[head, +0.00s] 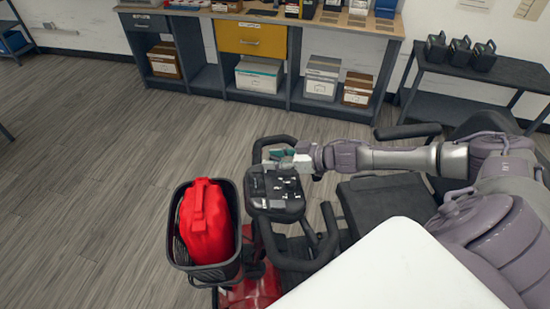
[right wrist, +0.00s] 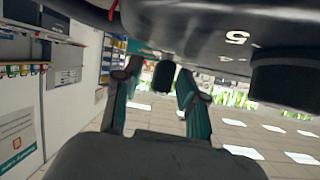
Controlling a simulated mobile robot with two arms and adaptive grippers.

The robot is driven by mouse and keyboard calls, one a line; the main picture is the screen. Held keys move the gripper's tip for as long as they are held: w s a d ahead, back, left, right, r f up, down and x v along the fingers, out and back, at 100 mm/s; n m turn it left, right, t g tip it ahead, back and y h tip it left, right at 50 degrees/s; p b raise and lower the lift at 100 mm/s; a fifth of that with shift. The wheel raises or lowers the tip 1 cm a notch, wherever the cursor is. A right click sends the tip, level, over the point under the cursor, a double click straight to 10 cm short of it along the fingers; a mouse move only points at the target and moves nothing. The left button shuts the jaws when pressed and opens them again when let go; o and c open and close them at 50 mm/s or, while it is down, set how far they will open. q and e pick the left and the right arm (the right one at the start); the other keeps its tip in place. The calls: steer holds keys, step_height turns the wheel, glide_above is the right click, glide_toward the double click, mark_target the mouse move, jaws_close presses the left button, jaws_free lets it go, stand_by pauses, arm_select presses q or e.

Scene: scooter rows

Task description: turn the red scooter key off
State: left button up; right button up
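The red scooter (head: 252,288) stands at the middle bottom of the head view. Its black control panel (head: 272,190) lies between the loop handlebars. My right gripper (head: 280,155) is at the panel's far edge, and it hides part of that edge. In the right wrist view, the right gripper's teal fingers (right wrist: 158,73) stand apart. A small dark piece, likely the key (right wrist: 162,78), hangs from the panel between them, with gaps showing on both sides. I cannot tell which way the key is turned. My left gripper is not in view.
A black basket (head: 178,235) with a red bag (head: 206,220) is at the scooter's front. A dark knob (right wrist: 285,80) juts from the panel near the right finger. A workbench (head: 290,65) with boxes stands behind. The floor on the left is clear.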

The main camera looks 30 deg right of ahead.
jaws_close()
